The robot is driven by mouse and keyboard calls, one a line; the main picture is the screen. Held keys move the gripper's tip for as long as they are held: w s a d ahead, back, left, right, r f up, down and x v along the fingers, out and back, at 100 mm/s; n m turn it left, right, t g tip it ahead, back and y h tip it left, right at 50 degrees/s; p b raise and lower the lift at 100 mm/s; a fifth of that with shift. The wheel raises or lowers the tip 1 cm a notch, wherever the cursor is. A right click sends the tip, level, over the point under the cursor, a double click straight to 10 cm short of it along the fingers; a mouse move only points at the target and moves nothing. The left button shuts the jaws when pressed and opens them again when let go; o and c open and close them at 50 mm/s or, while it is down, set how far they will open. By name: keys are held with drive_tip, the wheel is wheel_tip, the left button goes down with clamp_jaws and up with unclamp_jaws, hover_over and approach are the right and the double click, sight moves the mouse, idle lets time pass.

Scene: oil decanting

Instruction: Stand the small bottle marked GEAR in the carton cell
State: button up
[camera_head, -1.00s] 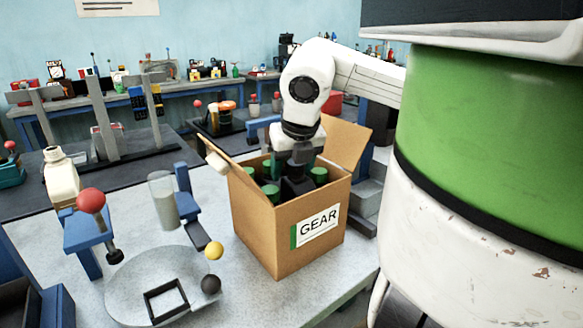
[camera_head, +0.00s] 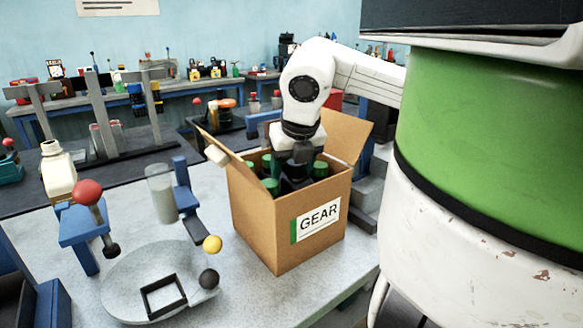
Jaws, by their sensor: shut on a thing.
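The open cardboard carton (camera_head: 262,228) stands on the bench with a GEAR label (camera_head: 318,219) on its front. Several green-capped bottles (camera_head: 270,186) stand inside; only their tops show. My gripper (camera_head: 294,178) points down into the carton between the green caps. Its jaws are mostly hidden by the carton and its own body. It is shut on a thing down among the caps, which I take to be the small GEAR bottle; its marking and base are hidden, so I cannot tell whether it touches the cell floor.
The carton's flaps stand open, one at the left (camera_head: 222,145) and one at the right (camera_head: 346,139). Left of it are a round plate (camera_head: 125,290) with a square frame, a clear cylinder (camera_head: 162,196), a cream jug (camera_head: 58,172) and a red ball knob (camera_head: 88,192).

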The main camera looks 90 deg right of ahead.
drive_tip(key=shift+f+b, duration=0.55)
drive_tip(key=o, duration=1.4)
drive_tip(key=shift+c, duration=0.2)
drive_tip(key=shift+s, duration=0.1)
drive_tip(key=v, duration=1.1)
drive_tip(key=shift+w+a+p, duration=0.1)
drive_tip(key=shift+w+p, duration=0.15)
drive_tip(key=shift+p, duration=0.1)
